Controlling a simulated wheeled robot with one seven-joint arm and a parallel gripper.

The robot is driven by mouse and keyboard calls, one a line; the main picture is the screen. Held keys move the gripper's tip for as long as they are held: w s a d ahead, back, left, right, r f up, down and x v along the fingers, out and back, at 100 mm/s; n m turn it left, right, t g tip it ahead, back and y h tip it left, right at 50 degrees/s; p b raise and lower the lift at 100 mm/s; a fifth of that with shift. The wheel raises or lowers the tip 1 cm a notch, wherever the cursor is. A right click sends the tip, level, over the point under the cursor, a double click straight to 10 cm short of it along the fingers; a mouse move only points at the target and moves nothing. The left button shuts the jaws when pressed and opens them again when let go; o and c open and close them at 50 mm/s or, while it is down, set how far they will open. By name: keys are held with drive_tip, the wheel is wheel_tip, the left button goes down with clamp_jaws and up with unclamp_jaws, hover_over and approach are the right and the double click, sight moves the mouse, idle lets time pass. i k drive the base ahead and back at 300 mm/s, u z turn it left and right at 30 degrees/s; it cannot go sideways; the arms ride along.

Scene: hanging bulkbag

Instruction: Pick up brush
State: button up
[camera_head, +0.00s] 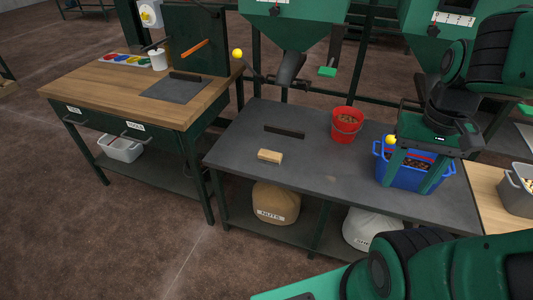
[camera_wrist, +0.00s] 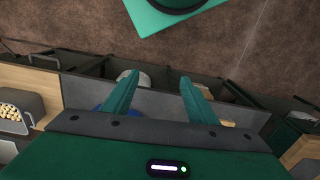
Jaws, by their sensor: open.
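The brush (camera_head: 270,157) looks like a small tan block with a paler lower part. It lies on the dark grey table, left of the middle and near the front edge, in the head view. My gripper (camera_head: 412,188) is open with its fingers pointing down, at the right end of the table, well to the right of the brush. It covers part of the blue bin in the head view. In the wrist view my gripper (camera_wrist: 158,82) has its two green fingers spread with nothing between them.
The blue bin (camera_head: 447,181) and a red bucket (camera_head: 345,133) with brown contents stand on the grey table (camera_head: 235,152). A dark bar (camera_head: 284,131) lies behind the brush. Sacks sit on the shelf below. A wooden workbench (camera_head: 105,97) stands at left.

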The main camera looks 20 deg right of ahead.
sight(271, 158)
drive_tip(key=z, duration=1.05)
drive_tip(key=k, duration=0.75)
drive_tip(key=u, duration=0.65)
drive_tip(key=i, duration=1.05)
drive_tip(key=z, duration=0.1)
